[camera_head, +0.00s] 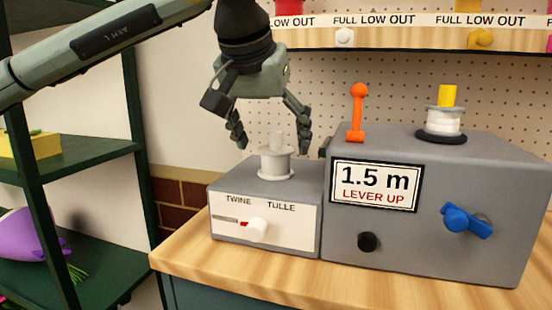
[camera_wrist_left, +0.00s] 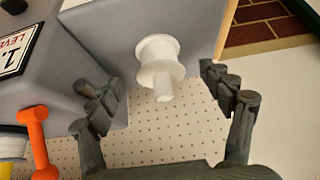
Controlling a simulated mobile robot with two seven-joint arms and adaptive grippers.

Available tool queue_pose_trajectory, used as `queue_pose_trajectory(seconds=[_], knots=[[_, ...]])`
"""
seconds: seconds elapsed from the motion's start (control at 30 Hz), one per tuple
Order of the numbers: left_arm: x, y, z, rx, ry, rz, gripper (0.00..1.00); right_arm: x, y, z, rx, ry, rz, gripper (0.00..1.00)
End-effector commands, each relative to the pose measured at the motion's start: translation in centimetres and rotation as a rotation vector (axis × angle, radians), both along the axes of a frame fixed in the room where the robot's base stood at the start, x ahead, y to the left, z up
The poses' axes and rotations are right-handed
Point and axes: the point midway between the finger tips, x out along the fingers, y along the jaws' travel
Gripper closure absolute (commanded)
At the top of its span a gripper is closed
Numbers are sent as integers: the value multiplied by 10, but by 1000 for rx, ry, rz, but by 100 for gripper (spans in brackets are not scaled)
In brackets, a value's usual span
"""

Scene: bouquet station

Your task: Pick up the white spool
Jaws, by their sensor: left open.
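The white spool (camera_head: 276,162) stands upright on top of the small grey box with the TWINE / TULLE dial. It also shows in the left wrist view (camera_wrist_left: 158,60), between and beyond my fingertips. My left gripper (camera_head: 268,140) hangs above the spool with its fingers pointing down and spread to either side of it. In the left wrist view the left gripper (camera_wrist_left: 160,85) is open and empty, and no finger appears to touch the spool. My right gripper is not in view.
The small grey box (camera_head: 308,225) stands beside a larger grey box (camera_head: 300,275) with a "1.5 m LEVER UP" sign, orange lever (camera_head: 357,110), blue knob (camera_head: 466,220) and a spool with a yellow top (camera_head: 446,112). A green shelf (camera_head: 95,160) stands left; a pegboard is behind.

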Motion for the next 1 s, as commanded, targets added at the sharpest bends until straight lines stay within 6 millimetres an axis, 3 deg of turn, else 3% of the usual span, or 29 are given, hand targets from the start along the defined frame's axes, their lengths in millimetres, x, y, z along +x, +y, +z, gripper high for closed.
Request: queue_pose_trajectory(seconds=[0.17, 0.4, 0.83, 1.0], knots=[[13, -4, -23, 0, 4, -1, 20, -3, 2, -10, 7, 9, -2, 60], [15, -5, -25, -1, 0, -1, 20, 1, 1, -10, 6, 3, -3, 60], [15, -5, -25, -1, 0, -1, 74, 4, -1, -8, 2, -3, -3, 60], [15, -5, -25, -1, 0, -1, 76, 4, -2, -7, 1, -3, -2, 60]])
